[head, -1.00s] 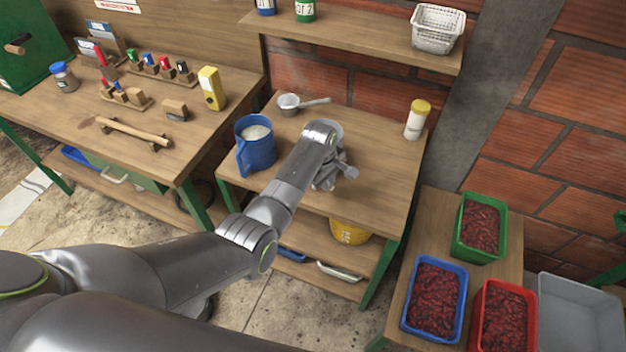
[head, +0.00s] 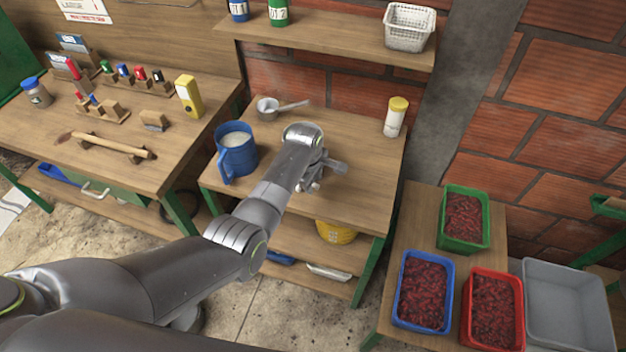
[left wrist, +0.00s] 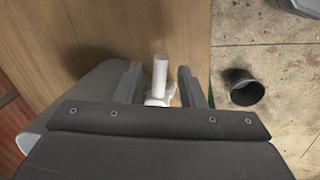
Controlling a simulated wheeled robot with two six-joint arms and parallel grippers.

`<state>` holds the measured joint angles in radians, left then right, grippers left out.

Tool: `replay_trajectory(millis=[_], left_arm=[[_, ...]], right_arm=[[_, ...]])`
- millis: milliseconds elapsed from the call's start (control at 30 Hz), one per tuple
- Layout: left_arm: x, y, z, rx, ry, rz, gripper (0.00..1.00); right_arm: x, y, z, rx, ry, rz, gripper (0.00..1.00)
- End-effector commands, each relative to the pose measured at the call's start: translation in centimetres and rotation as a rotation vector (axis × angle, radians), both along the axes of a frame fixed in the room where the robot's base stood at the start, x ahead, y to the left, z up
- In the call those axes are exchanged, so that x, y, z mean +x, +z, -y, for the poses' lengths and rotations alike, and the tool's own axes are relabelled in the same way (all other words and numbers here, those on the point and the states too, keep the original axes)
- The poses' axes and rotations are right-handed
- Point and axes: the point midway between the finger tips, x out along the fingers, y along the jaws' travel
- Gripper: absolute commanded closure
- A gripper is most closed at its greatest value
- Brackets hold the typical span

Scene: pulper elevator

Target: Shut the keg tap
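The white tap (left wrist: 160,78) shows in the left wrist view as a short upright-looking bar with a wider white part below it. My left gripper (left wrist: 160,88) is open, with one finger on each side of the bar and a gap on both sides. In the head view my left gripper (head: 322,170) is over the middle wooden table, and small white parts (head: 314,187) show just below it. A grey curved surface (left wrist: 85,95) is left of the fingers; I cannot tell whether it is the keg. The keg is mostly hidden behind my arm. My right gripper is out of view.
A blue jug (head: 237,155) stands left of my wrist. A metal scoop (head: 268,108) and yellow-capped bottle (head: 395,117) are farther back. A shelf (head: 330,42) hangs above. Crates of red fruit, one blue (head: 424,255), stand right. A dark cup-like object (left wrist: 243,87) is on the floor.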

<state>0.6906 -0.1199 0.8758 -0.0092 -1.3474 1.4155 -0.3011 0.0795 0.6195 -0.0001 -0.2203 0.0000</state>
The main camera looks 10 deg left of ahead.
Motion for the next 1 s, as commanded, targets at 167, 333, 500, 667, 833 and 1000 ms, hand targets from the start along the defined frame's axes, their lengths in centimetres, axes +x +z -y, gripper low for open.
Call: replay_trajectory(millis=[167,333,500,667,833,1000], left_arm=[[0.0,0.1,0.0,0.0,0.0,0.0,0.64],[-0.2,1.4,-0.1,-0.001,0.0,0.002,0.64],[-0.6,3.7,-0.2,0.0,-0.001,0.004,0.64],[-1.1,6.2,-0.4,0.0,0.0,0.003,0.64],[-1.6,9.4,-0.7,-0.001,0.0,0.006,0.64],[-2.2,12.8,-0.9,0.0,-0.001,0.006,0.64]], right_arm=[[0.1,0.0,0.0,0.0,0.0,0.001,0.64],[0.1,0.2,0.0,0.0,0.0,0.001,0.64],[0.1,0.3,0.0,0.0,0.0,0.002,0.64],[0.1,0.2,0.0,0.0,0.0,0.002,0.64],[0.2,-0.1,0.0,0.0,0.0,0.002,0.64],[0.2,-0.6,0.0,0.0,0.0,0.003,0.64]])
